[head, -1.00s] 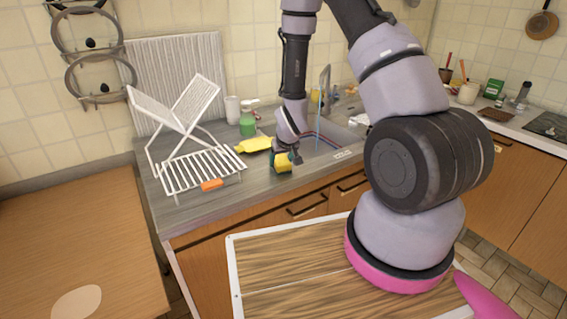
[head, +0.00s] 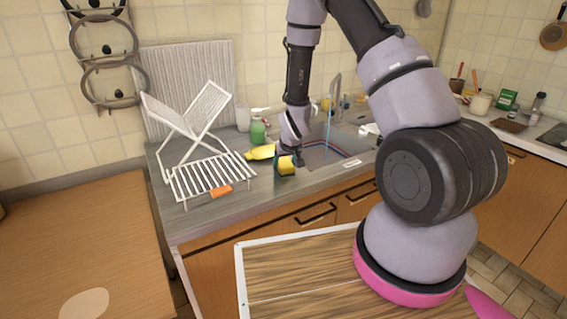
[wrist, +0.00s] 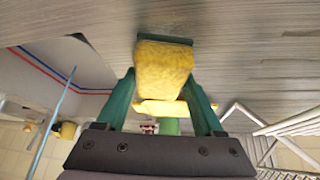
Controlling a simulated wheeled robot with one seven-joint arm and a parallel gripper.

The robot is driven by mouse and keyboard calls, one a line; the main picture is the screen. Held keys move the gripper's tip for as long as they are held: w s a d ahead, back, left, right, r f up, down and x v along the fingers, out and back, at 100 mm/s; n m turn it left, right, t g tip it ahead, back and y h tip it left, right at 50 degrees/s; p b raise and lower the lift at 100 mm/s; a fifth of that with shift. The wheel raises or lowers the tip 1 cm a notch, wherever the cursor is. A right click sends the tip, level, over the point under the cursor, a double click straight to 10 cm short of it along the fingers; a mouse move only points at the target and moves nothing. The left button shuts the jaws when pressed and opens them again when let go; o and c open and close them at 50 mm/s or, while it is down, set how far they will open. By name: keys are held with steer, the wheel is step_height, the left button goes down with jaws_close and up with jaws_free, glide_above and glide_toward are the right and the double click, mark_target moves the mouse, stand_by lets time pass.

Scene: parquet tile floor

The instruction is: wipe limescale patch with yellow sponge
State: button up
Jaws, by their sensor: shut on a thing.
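The yellow sponge (head: 286,166) with a dark green side is held low at the front part of the grey worktop, between the dish rack and the sink. In the wrist view the sponge (wrist: 164,72) sits between the green fingers of my gripper (wrist: 163,98), its green side facing away. My gripper (head: 294,157) is shut on it. I cannot tell whether the sponge touches the worktop. I cannot make out a limescale patch; the sponge, gripper or arm may hide it.
A white dish rack (head: 205,178) stands left, with an orange block (head: 221,191) at its front. The sink (head: 325,154) lies right. Bare worktop (head: 262,190) shows in front of the sponge.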

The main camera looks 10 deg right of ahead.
steer(key=shift+s+d+r, duration=0.1)
steer(key=shift+s+d, duration=0.25)
steer(key=shift+s, duration=0.65)
steer(key=shift+s+d+f, duration=0.1)
steer(key=shift+s+d, duration=0.2)
steer(key=shift+s, duration=0.7)
steer(key=shift+s+d+r, duration=0.1)
steer(key=shift+s+d, duration=0.25)
steer(key=shift+s, duration=0.65)
steer(key=shift+w+a, duration=0.3)
steer(key=shift+w, duration=0.7)
steer(key=shift+w+a, duration=0.3)
steer(key=shift+w, duration=0.65)
steer(key=shift+w+a, duration=0.3)
steer(key=shift+w, duration=0.6)
steer(key=shift+w+a, duration=0.3)
steer(key=shift+w, duration=0.6)
steer(key=shift+r, duration=3.5)
